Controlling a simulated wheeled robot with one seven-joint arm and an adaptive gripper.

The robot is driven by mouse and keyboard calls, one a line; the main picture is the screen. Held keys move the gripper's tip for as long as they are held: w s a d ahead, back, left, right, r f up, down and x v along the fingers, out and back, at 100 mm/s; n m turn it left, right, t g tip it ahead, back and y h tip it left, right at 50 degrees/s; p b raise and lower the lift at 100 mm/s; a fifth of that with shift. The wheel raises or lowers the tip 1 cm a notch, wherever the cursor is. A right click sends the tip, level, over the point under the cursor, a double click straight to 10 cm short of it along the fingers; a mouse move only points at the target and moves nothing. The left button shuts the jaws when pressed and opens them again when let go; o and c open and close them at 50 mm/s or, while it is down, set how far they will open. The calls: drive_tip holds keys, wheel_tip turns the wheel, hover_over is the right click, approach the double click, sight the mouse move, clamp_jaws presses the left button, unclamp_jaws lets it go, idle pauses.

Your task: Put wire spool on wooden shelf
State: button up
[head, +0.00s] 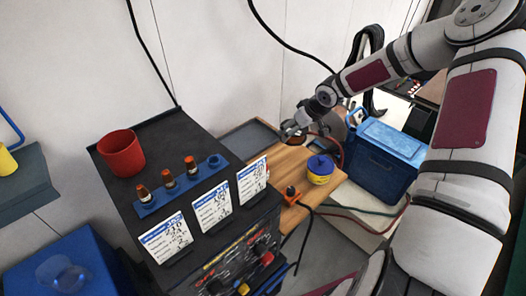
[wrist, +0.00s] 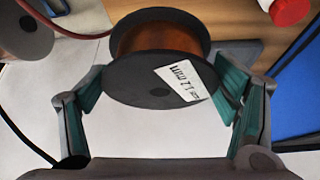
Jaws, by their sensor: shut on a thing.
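The wire spool (wrist: 158,55) has black flanges, copper-coloured wire and a white printed label on its near flange. In the wrist view my gripper (wrist: 160,95) is shut on it, with a green-padded finger at each side. In the head view my gripper (head: 292,129) is above the far part of a light wooden surface (head: 290,160); the spool cannot be made out clearly there. This wooden surface also shows behind the spool in the wrist view (wrist: 232,20). I cannot tell whether it is the wooden shelf.
A yellow and blue tub (head: 320,170) stands on the wood. A blue cooler-like box (head: 385,155) is to its right. At left, a dark cabinet carries a red cup (head: 121,153), a blue rack (head: 180,187) and several cards. A dark cable crosses the wood's front.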

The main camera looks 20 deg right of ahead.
drive_tip(key=shift+w, duration=0.3)
drive_tip(key=f, duration=0.5)
drive_tip(key=shift+w+a+f, duration=0.15)
drive_tip(key=shift+w+f, duration=0.1)
drive_tip(key=shift+f, duration=0.05)
drive_tip(key=shift+a+f+b, duration=0.1)
drive_tip(key=shift+f+b, duration=0.6)
drive_tip(key=shift+f, duration=0.8)
drive_tip(key=shift+f+b, duration=0.3)
drive_tip(key=shift+f, duration=0.3)
drive_tip(key=o, duration=1.9)
drive_tip(key=shift+s+f, duration=0.15)
